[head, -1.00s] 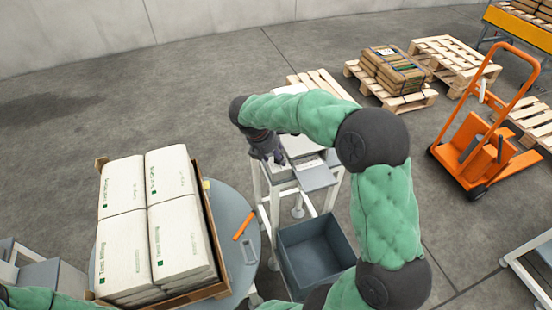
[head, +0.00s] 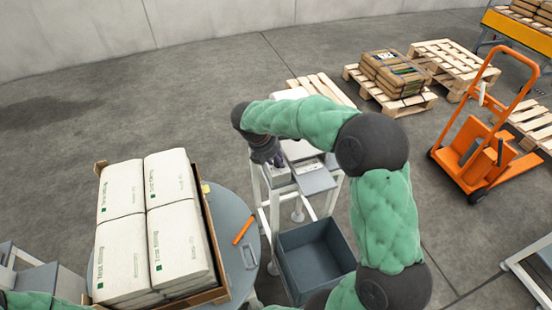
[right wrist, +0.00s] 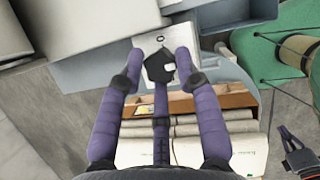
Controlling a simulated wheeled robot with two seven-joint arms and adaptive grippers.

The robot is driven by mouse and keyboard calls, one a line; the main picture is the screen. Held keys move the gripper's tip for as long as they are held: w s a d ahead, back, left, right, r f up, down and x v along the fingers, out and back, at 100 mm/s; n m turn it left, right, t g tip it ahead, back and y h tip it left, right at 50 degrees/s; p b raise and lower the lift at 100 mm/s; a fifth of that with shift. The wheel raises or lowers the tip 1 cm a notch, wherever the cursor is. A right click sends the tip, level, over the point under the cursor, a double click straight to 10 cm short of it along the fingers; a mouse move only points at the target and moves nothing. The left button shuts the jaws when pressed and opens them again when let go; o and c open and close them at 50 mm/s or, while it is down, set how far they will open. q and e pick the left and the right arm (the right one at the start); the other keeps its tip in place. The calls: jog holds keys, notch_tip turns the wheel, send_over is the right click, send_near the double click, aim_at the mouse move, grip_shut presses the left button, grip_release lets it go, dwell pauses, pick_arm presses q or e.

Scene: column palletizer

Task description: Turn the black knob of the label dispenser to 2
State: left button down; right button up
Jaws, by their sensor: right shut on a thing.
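The label dispenser is a pale unit with a grey ledge (head: 316,181) on a white stand, centre of the head view. In the right wrist view its pale face (right wrist: 182,36) carries the black knob (right wrist: 158,67), with a small white mark on its right side. My right gripper (right wrist: 160,62) has its purple fingers around the knob and is shut on it. In the head view my right gripper (head: 273,160) is at the dispenser's left side and hides the knob. The numbers on the dial are not readable. A dark gripper-like part (right wrist: 298,156), probably my left gripper, shows at the wrist view's lower right.
A grey open bin (head: 316,258) stands below the dispenser. A round grey table (head: 238,215) at left holds a tray (head: 212,240) of stacked white sacks and an orange tool (head: 243,229). Pallets (head: 440,62) and an orange lift truck (head: 478,150) stand farther back right.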

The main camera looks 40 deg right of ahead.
jog(key=shift+s+a+f, duration=0.15)
jog(key=shift+a+f, duration=0.05)
jog(key=shift+f, duration=0.1)
jog(key=shift+m+p, duration=0.4)
jog(key=shift+p, duration=0.2)
jog(key=m+g+p, duration=0.2)
jog(key=m+p, duration=0.2)
jog(key=shift+r+y, duration=0.1)
jog(key=shift+y, duration=0.2)
jog(key=m+p, duration=0.2)
jog(key=m+g+p, duration=0.1)
jog(key=shift+w+m+y, duration=0.25)
jog(key=shift+m+y, duration=0.05)
jog(key=shift+y, duration=0.1)
jog(key=m+p, duration=0.1)
jog(key=m, duration=0.1)
jog(key=m+g+y+p, duration=0.1)
jog(key=m+p, duration=0.1)
jog(key=shift+w+d+m, duration=0.1)
jog(key=shift+d+m, duration=0.1)
jog(key=shift+m, duration=0.1)
jog(key=m+y+p, duration=0.1)
jog(key=m, duration=0.1)
jog(key=m+y+p, duration=0.1)
jog(key=m, duration=0.1)
jog(key=shift+d+m, duration=0.2)
jog(key=shift+m, duration=0.1)
jog(key=shift+w+y, duration=0.1)
jog(key=shift+y, duration=0.2)
